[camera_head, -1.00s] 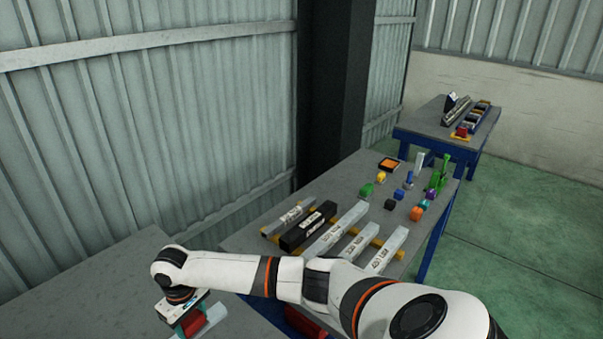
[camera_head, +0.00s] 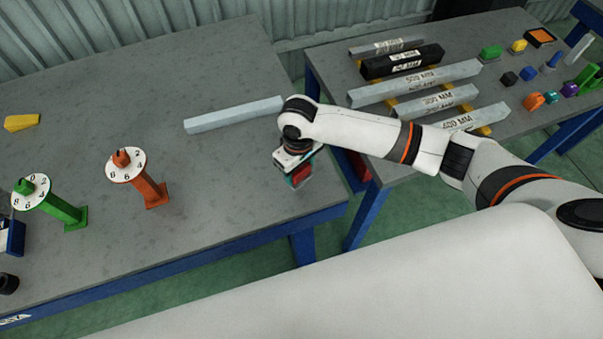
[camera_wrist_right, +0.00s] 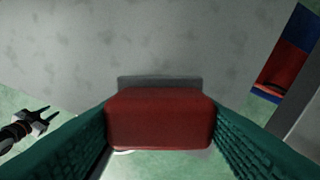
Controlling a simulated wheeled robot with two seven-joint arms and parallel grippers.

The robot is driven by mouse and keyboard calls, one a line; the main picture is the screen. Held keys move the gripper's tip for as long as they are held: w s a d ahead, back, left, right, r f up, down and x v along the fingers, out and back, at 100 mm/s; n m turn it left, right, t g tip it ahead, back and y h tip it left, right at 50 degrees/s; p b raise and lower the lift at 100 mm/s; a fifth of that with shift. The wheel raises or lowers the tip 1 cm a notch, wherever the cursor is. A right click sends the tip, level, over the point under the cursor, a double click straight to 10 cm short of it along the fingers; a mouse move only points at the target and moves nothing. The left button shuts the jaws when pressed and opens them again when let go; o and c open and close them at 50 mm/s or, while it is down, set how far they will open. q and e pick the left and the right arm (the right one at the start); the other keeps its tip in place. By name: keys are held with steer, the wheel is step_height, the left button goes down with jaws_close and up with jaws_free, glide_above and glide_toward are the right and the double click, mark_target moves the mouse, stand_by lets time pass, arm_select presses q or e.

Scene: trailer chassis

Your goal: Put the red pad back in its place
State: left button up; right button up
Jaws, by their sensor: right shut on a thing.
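My right gripper (camera_head: 300,180) is over the right edge of the near grey table, at the end of the white arm. In the right wrist view, its green fingers (camera_wrist_right: 160,130) are shut on the red pad (camera_wrist_right: 160,118), a block with rounded edges. In the head view the pad is mostly hidden by the gripper. A flat grey piece shows just behind the pad in the wrist view. My left gripper (camera_wrist_right: 42,118) shows small at the left of that view, its dark fingers apart and empty. I cannot make out the pad's place.
The near table (camera_head: 100,110) holds a long grey bar (camera_head: 235,114), a green post (camera_head: 65,210), a red-orange post (camera_head: 150,190) and a yellow block (camera_head: 22,122). The second table (camera_head: 345,70) carries labelled bars and several small coloured parts. A gap separates the tables.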

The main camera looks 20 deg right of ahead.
mark_target(300, 177)
steer(key=shift+f, duration=1.9)
steer(key=shift+s+f, duration=0.1)
steer(key=shift+f, duration=0.05)
steer(key=o, duration=1)
steer(key=shift+c, duration=0.2)
step_height(300, 177, up, 12)
steer(key=shift+r, duration=0.2)
